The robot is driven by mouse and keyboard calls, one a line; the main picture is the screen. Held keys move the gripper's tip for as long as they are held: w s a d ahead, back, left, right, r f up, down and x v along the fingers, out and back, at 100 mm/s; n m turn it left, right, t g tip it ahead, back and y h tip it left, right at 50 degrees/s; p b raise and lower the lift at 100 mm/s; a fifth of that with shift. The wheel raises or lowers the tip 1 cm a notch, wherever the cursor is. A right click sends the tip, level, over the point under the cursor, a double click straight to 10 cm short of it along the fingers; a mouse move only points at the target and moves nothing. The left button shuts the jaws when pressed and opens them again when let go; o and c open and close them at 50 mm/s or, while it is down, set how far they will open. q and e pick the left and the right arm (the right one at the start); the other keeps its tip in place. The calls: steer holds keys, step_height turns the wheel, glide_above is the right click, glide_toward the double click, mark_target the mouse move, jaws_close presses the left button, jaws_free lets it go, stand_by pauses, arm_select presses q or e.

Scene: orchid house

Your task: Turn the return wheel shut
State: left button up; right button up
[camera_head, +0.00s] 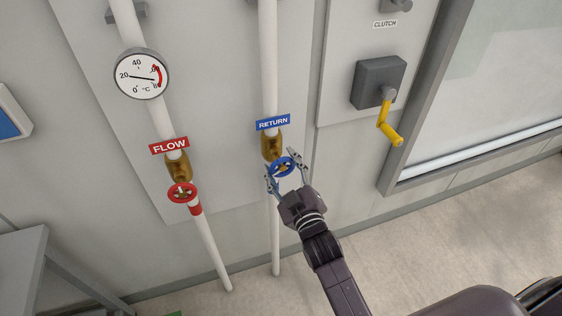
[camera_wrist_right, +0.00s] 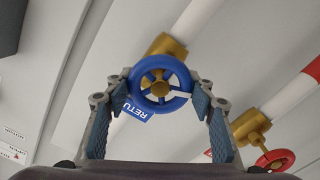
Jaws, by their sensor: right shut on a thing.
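The return wheel (camera_head: 277,164) is a small blue handwheel with a brass hub, on a brass valve (camera_head: 271,144) under the blue RETURN label (camera_head: 273,123). My right gripper (camera_head: 284,169) has a finger on each side of the wheel and is shut on its rim. In the right wrist view the wheel (camera_wrist_right: 160,109) sits between the finger pads, and its spokes and hub show. I cannot tell from these frames how far the wheel is turned. My left gripper is not in view.
The FLOW pipe to the left carries a red wheel (camera_head: 182,192) and a round temperature gauge (camera_head: 141,74). To the right is a grey box (camera_head: 379,80) with a yellow crank (camera_head: 389,130), near a window frame. A grey table (camera_head: 22,262) stands at lower left.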

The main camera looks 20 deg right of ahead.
steer(key=m+p, duration=0.2)
steer(key=m, duration=0.4)
steer(key=shift+d, duration=0.1)
steer(key=m+p, duration=0.1)
steer(key=m, duration=0.4)
steer(key=shift+m+p, duration=0.4)
steer(key=m, duration=0.5)
steer(key=shift+f, duration=0.1)
steer(key=m, duration=0.5)
steer(key=shift+d+m, duration=0.1)
steer(key=shift+m, duration=0.3)
steer(key=o, duration=1.2)
steer(key=shift+s, duration=0.1)
steer(key=s, duration=1.2)
steer(key=shift+d, duration=0.2)
